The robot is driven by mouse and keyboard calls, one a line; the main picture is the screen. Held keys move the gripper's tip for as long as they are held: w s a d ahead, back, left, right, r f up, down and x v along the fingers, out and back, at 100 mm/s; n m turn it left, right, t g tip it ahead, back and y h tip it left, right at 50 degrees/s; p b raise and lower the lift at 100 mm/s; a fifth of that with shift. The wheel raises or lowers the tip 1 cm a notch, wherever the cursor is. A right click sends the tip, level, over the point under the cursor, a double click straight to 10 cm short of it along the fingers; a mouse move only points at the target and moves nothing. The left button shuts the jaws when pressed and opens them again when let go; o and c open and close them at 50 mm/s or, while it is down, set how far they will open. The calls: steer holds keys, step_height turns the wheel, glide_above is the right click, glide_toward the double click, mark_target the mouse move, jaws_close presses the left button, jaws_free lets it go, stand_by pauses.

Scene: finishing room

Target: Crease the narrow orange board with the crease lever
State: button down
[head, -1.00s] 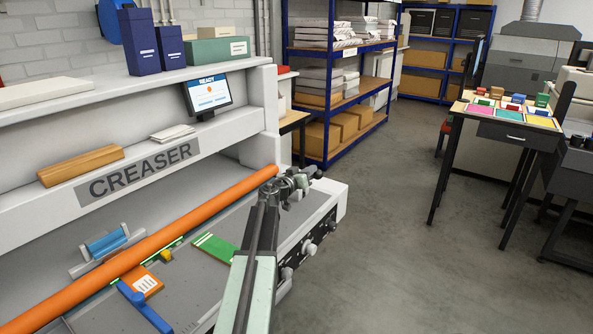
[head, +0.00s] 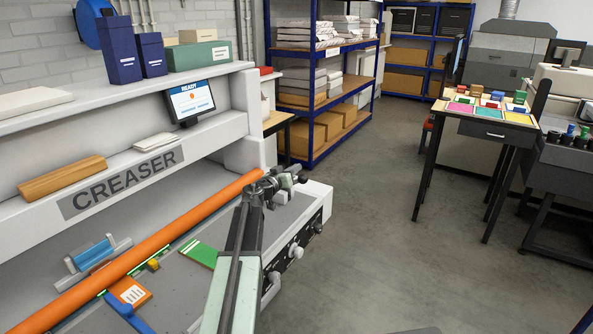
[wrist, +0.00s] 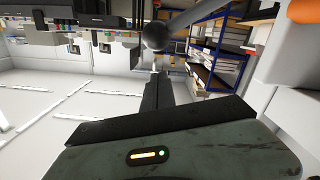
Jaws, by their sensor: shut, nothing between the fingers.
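The narrow orange board (head: 131,292) with a white label lies on the creaser's grey bed, at the lower left of the head view. The long orange bar (head: 150,243), which looks like the crease lever, runs diagonally across the creaser above the bed. Its far end is close to my gripper (head: 292,180) in the head view; I cannot tell whether they touch. My gripper is shut and empty. Its dark fingers show together in the wrist view (wrist: 156,92). Something orange (wrist: 303,10) shows at that view's top right corner.
A green board (head: 200,254), a blue piece (head: 126,312) and a small yellow block (head: 153,264) are also on the bed. The creaser screen (head: 190,100) reads READY. A table (head: 490,132) with coloured pads stands at right. The floor between is clear.

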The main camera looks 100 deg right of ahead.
steer(key=r+v, duration=0.1)
steer(key=v, duration=0.9)
steer(key=shift+w, duration=0.2)
